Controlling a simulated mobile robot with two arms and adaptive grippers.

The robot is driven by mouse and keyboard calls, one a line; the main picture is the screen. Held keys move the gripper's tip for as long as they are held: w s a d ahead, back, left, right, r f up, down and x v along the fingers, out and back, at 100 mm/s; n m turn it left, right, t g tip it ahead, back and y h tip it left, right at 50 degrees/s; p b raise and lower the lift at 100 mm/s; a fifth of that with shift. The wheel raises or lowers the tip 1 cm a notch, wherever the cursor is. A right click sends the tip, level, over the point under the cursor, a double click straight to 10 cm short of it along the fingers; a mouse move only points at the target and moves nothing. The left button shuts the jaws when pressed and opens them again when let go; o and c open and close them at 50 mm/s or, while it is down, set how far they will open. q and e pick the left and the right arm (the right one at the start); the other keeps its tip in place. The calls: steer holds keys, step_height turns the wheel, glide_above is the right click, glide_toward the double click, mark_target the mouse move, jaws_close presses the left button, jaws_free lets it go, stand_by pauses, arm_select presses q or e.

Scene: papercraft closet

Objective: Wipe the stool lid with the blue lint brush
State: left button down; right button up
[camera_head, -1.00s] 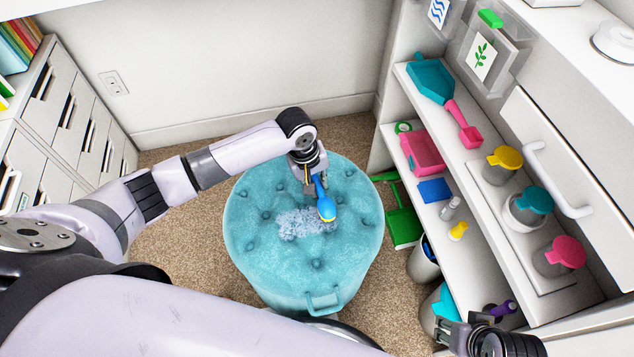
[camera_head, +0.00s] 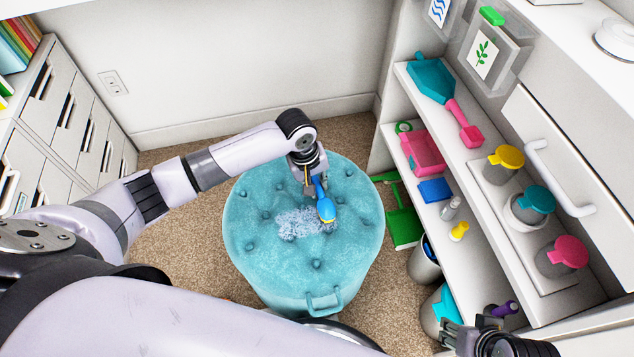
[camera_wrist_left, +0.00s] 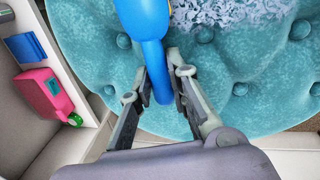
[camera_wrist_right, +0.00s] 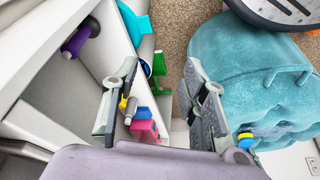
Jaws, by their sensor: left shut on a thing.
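The round teal tufted stool lid (camera_head: 260,240) sits in the middle of the head view, with a pale patch of lint (camera_head: 297,224) near its centre. My left gripper (camera_head: 311,182) is shut on the handle of the blue lint brush (camera_head: 326,208). The brush head is over the right end of the lint patch; I cannot tell if it touches the lid. In the left wrist view the blue handle (camera_wrist_left: 160,80) lies between the fingers. My right gripper (camera_wrist_right: 160,95) is open and empty, near the shelf at the lower right of the head view (camera_head: 480,335).
A white shelf unit on the right holds a teal dustpan (camera_head: 430,80), a pink container (camera_head: 424,152) and several lidded jars. A green dustpan (camera_head: 404,228) leans near the stool. White drawers (camera_head: 60,120) stand at the left. Carpet behind the stool is clear.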

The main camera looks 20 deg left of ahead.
arm_select(q)
steer(key=shift+f, duration=0.15)
arm_select(e)
steer(key=shift+f, duration=0.15)
arm_select(q)
steer(key=shift+f, duration=0.25)
arm_select(e)
steer(key=shift+f, duration=0.25)
steer(key=shift+w, duration=0.1)
steer(key=shift+w, duration=0.15)
